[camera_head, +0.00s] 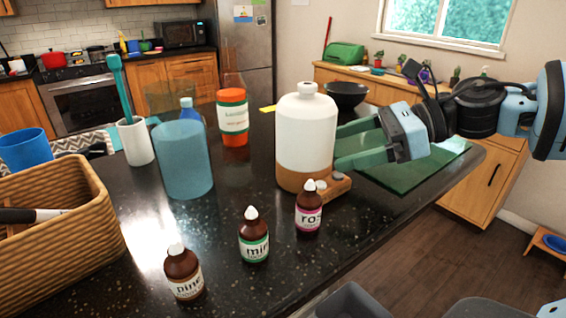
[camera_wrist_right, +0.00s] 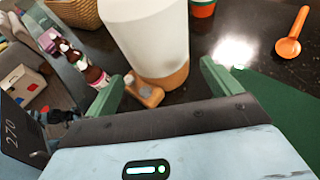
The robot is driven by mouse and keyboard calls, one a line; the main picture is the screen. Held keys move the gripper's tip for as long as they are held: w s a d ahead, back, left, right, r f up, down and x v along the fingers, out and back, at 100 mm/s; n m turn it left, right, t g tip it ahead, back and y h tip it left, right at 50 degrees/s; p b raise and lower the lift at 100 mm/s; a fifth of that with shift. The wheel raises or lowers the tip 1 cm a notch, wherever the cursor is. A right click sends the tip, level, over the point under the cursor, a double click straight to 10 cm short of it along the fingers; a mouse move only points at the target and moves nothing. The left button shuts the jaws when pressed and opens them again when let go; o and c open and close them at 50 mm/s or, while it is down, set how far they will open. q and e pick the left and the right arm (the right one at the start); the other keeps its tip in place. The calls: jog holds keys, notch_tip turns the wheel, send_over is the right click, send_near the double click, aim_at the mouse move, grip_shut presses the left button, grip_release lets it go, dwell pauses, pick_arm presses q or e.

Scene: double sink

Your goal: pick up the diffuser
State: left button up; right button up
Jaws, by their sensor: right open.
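The diffuser (camera_head: 306,135) is a white bottle-shaped body on a wooden base with knobs, standing upright on the dark counter. It also shows in the right wrist view (camera_wrist_right: 147,35). My right gripper (camera_head: 352,146) comes in from the right with its green fingers open, close to the diffuser's right side. In the right wrist view its fingers (camera_wrist_right: 158,85) are spread, with the diffuser's lower part ahead of and between them. I cannot tell whether a finger touches it. The gap between the fingers holds nothing. My left gripper is not in view.
Small brown bottles labelled rose (camera_head: 308,212), mint (camera_head: 253,240) and pine (camera_head: 183,275) stand in front of the diffuser. A blue tumbler (camera_head: 183,160) and an orange-white jar (camera_head: 232,118) stand left. A black bowl (camera_head: 346,95) is behind. A green mat (camera_head: 415,172) lies right; a wicker basket (camera_head: 70,240) is left.

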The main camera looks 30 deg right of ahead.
aim_at(314, 159)
jog(key=shift+f, duration=0.15)
jog(key=shift+w+a+f, duration=0.15)
jog(key=shift+w+a, duration=0.05)
jog(key=shift+a, duration=0.05)
jog(key=shift+w+a+f, duration=0.25)
jog(key=shift+w+a, duration=0.1)
jog(key=shift+a, duration=0.1)
jog(key=shift+w+a+b, duration=0.1)
jog(key=shift+a+b, duration=0.05)
jog(key=shift+b, duration=0.15)
jog(key=shift+b+x, duration=0.45)
jog(key=shift+x, duration=1.65)
jog(key=shift+w+a+f, duration=0.2)
jog(key=shift+a+f, duration=0.1)
jog(key=shift+a, duration=0.1)
